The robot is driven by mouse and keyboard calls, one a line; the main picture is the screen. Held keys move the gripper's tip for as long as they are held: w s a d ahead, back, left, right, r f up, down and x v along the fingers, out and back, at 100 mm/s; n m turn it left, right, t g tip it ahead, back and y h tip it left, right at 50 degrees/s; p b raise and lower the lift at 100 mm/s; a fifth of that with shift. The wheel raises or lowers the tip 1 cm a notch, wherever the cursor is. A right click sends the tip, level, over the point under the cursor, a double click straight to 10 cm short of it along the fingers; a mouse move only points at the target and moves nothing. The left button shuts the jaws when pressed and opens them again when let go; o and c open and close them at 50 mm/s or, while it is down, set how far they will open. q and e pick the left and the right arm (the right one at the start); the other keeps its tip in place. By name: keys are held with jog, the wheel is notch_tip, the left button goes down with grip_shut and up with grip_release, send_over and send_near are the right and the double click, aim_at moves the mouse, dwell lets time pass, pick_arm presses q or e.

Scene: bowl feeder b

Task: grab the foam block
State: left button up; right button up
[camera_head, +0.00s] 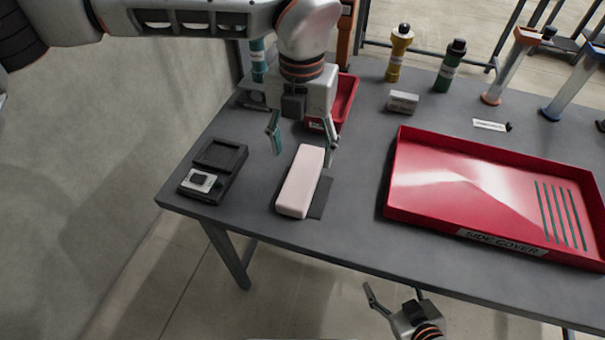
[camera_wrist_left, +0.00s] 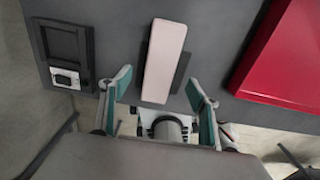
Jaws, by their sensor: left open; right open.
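The foam block (camera_head: 301,182) is a long pale pink bar lying on the grey table, partly over a dark flat pad (camera_head: 320,198). My left gripper (camera_head: 303,146) is open above the table at the block's far end, with one finger towards each side. In the left wrist view the foam block (camera_wrist_left: 163,62) lies beyond and between the open fingers (camera_wrist_left: 160,92), with nothing held. My right gripper (camera_head: 390,296) is low in front of the table's front edge, away from the block. One of its fingers shows clearly; it holds nothing visible.
A black device (camera_head: 214,170) sits left of the block. A large red tray (camera_head: 392,184) labelled "SIDE COVER" is to the right. A small red bin (camera_head: 347,98) stands behind my left gripper. Yellow (camera_head: 398,54) and green (camera_head: 449,67) bottles and a small box (camera_head: 402,102) stand farther back.

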aim_at(303, 174)
pick_arm(q)
notch_tip(303, 174, down, 8)
jog(key=shift+s+r+b, duration=0.1)
jog(key=shift+r+b, duration=0.05)
jog(key=shift+b, duration=0.3)
jog(key=shift+r, duration=0.1)
jog(key=c, duration=0.9)
